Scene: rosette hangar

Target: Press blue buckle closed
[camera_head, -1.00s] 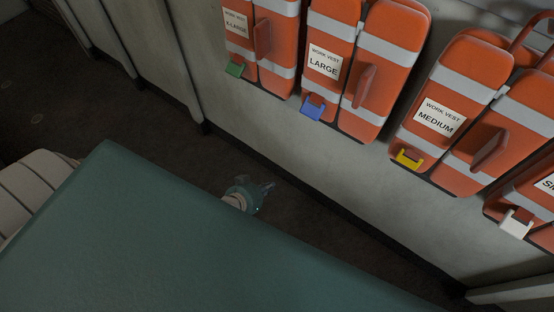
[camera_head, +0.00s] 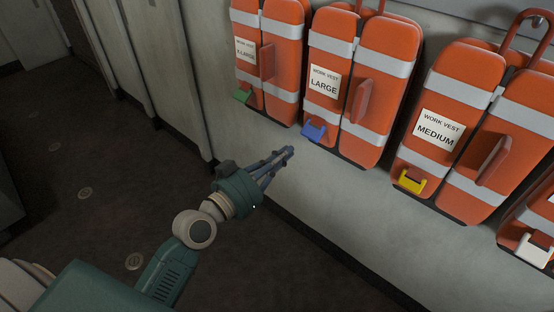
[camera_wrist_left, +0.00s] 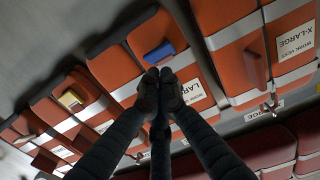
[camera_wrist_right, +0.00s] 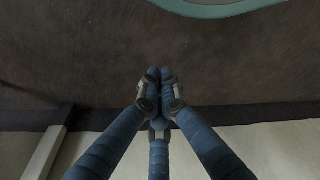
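The blue buckle (camera_head: 313,131) is at the lower left of the orange LARGE work vest (camera_head: 372,95), which hangs on the wall. In the left wrist view the blue buckle (camera_wrist_left: 160,54) lies just beyond my fingertips. My left gripper (camera_head: 287,152) is below and left of the buckle in the head view, apart from it. Its fingertips (camera_wrist_left: 160,76) are together with nothing visible between them. My right gripper (camera_wrist_right: 160,76) shows only in its wrist view, fingertips together and empty, over the dark floor.
Beside it hang the X-LARGE vest with a green buckle (camera_head: 242,96), the MEDIUM vest with a yellow buckle (camera_head: 412,181), and another vest with a white buckle (camera_head: 534,250). The wall below is bare.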

